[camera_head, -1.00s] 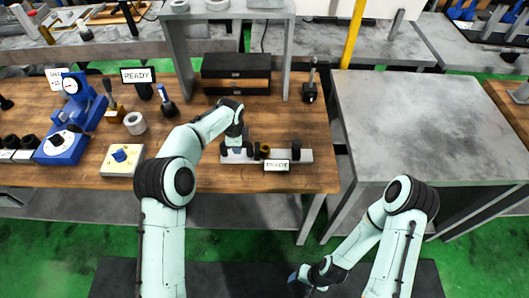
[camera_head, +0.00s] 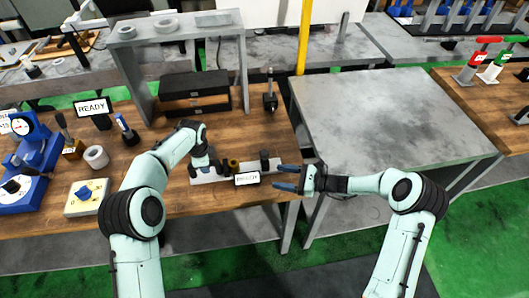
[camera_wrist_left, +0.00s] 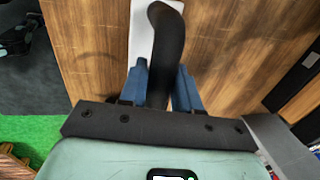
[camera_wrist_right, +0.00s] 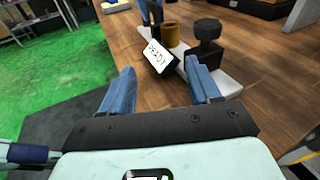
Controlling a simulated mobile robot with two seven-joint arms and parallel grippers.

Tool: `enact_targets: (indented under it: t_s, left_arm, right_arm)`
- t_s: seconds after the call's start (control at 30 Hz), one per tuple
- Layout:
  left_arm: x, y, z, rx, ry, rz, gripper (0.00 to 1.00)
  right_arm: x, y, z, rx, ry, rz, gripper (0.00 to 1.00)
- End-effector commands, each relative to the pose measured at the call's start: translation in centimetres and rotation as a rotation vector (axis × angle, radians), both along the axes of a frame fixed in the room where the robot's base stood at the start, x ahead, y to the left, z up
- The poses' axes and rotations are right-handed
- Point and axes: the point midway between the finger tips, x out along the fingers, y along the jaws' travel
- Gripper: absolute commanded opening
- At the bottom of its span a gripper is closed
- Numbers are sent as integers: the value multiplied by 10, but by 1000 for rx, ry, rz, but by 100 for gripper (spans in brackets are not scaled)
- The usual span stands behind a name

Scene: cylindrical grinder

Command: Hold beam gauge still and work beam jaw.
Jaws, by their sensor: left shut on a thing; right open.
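The beam gauge (camera_head: 212,174) is a pale bar lying on the wooden bench near its front edge. It carries a brass-coloured cylinder (camera_head: 233,165), a dark knobbed piece (camera_head: 264,160) at its right end and a small READY sign (camera_head: 246,179). My left gripper (camera_head: 203,165) is shut on a dark upright post at the bar's left end; this dark post (camera_wrist_left: 167,45) shows between the blue fingers in the left wrist view. My right gripper (camera_head: 280,177) is open and empty, just right of the bar's right end. In the right wrist view the dark knobbed piece (camera_wrist_right: 207,38) stands ahead of the fingers.
Black drawers (camera_head: 195,92) and a grey frame stand behind the gauge. A blue dial instrument (camera_head: 25,150), a white ring (camera_head: 96,156) and a yellowish block with a blue knob (camera_head: 87,196) are at left. A bare grey table (camera_head: 390,115) adjoins at right.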

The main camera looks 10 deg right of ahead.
Motion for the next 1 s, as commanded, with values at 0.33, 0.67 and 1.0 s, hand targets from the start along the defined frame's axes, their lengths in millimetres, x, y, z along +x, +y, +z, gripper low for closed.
enact_targets:
  t_s: [0.33,0.67,1.0]
  left_arm:
    - [1,-1,1,-1,-3,-1,0]
    - [1,-1,1,-1,-3,-2,0]
    - [1,-1,1,-1,-4,-1,0]
  right_arm:
    - [36,-43,24,152,5,-167,62]
    - [71,11,23,150,5,-163,62]
    - [94,45,23,147,6,-165,62]
